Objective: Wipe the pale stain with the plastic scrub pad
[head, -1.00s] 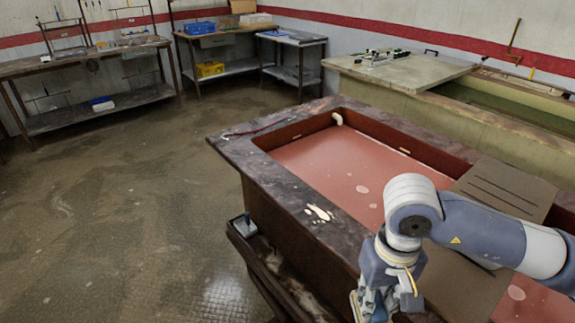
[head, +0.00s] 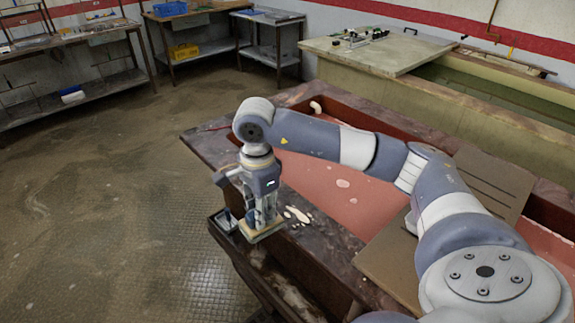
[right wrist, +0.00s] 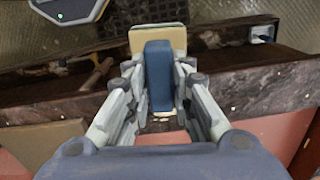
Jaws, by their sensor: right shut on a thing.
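My right gripper (head: 262,218) is shut on the scrub pad (head: 264,233), which has a pale yellow-tan base. In the right wrist view the pad's blue grip (right wrist: 158,75) stands between the fingers, with the tan base (right wrist: 157,36) beyond it. The pale stain (head: 298,215) is several cream splotches on the dark stone rim of the sink. The pad is just left of the stain at the rim's outer edge; I cannot tell whether it touches the rim. In the wrist view the stain is mostly hidden behind the gripper. My left gripper is not in view.
The sink basin (head: 325,190) has a reddish floor, and a brown ridged board (head: 490,185) lies across it. A small grey-blue item (head: 226,220) sits on a lower ledge beside the pad. Floor at left is open. Shelves (head: 75,88) stand behind.

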